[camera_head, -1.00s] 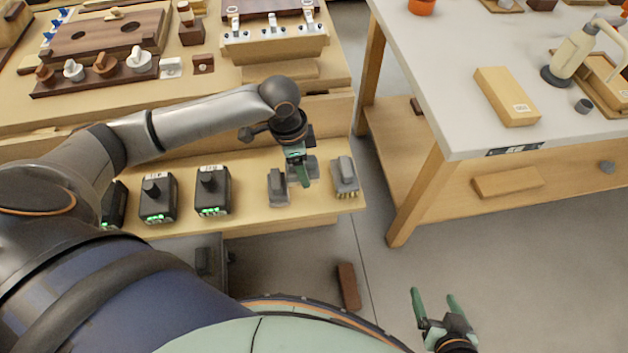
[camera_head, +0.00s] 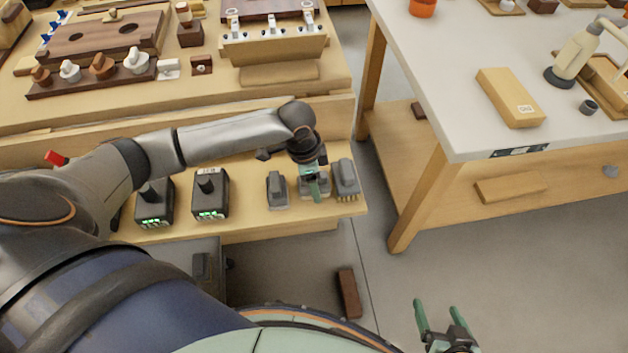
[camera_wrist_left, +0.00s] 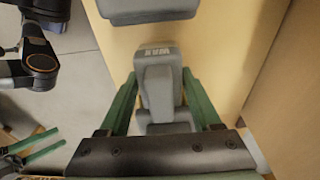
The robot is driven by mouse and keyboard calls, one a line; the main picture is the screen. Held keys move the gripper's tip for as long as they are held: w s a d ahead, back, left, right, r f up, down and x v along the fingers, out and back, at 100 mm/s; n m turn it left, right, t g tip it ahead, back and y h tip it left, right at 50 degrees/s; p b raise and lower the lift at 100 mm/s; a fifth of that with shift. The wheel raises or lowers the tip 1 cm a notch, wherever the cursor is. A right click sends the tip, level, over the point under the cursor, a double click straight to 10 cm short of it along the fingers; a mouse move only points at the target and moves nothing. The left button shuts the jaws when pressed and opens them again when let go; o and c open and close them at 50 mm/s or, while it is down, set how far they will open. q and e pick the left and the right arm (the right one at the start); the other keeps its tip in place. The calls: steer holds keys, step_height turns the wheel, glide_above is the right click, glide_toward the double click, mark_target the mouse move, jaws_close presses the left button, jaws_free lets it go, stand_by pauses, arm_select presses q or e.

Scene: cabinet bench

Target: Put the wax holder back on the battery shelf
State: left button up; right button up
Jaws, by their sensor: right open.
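In the head view the wax holder (camera_head: 304,189) is partly hidden by my left gripper (camera_head: 315,188). It is upright at the battery shelf (camera_head: 245,222), between two other grey holders; whether its base touches the shelf is hard to tell. My right gripper (camera_head: 436,306) is open and empty, low over the floor.
One grey holder (camera_head: 277,190) stands left of the wax holder and another (camera_head: 345,178) close on its right, near the shelf's end. Black batteries (camera_head: 210,193) with green lights stand further left. A white-topped table (camera_head: 440,70) stands right, across a floor gap.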

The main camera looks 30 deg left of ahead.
arm_select(q)
steer(key=o, duration=0.3)
steer(key=shift+o, duration=0.2)
steer(key=r+p, duration=0.1)
steer(key=r, duration=0.2)
steer(key=r+p, duration=0.1)
steer(key=r, duration=0.3)
steer(key=s+a+r+p, duration=0.1)
steer(key=r, duration=0.3)
steer(key=shift+a, duration=0.1)
steer(key=shift+a+r, duration=0.1)
steer(key=shift+r, duration=0.5)
